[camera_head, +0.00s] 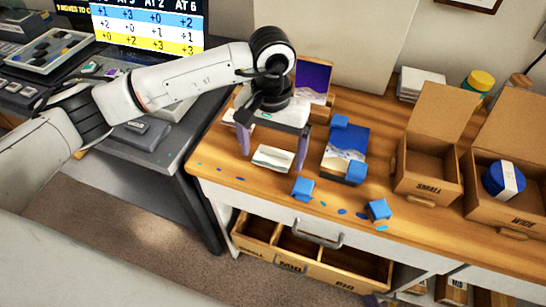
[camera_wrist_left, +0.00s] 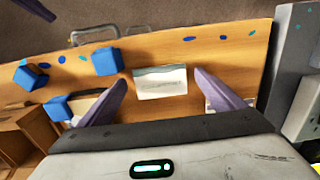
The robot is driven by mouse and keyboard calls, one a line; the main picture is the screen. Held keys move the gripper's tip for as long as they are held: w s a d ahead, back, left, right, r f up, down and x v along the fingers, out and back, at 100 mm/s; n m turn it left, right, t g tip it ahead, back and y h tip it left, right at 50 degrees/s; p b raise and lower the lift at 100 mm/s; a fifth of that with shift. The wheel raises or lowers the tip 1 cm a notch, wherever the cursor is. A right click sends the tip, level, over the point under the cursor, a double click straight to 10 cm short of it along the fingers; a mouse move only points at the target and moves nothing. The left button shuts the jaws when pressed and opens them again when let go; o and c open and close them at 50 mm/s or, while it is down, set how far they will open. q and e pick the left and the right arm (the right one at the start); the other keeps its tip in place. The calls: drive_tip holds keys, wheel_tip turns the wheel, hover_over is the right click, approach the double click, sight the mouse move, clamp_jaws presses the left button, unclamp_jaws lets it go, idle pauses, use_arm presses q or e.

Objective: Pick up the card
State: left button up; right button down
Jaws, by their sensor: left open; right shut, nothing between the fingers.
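The card (camera_head: 273,157) is a small white rectangle with a grey-green strip along one edge, lying on the wooden worktop near its left end. It also shows in the left wrist view (camera_wrist_left: 160,82), with faint print on it. My left gripper (camera_head: 272,160) is open above the card, pointing down, with one purple finger to each side. In the left wrist view its fingertips (camera_wrist_left: 161,78) flank the card with gaps and do not visibly touch it. My right gripper (camera_head: 377,300) shows only as purple tips at the bottom edge, shut and away from the card.
Blue cubes (camera_head: 303,188) (camera_head: 379,210) stand right of the card. A blue-and-white wave panel (camera_head: 343,155) with more cubes lies beside it. Open SMALL (camera_head: 427,178) and WIDE (camera_head: 483,208) boxes are further right. A sectioned drawer (camera_head: 335,270) hangs open below the front edge.

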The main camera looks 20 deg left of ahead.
idle(0.5)
use_arm(q)
drive_tip(key=c, duration=0.9)
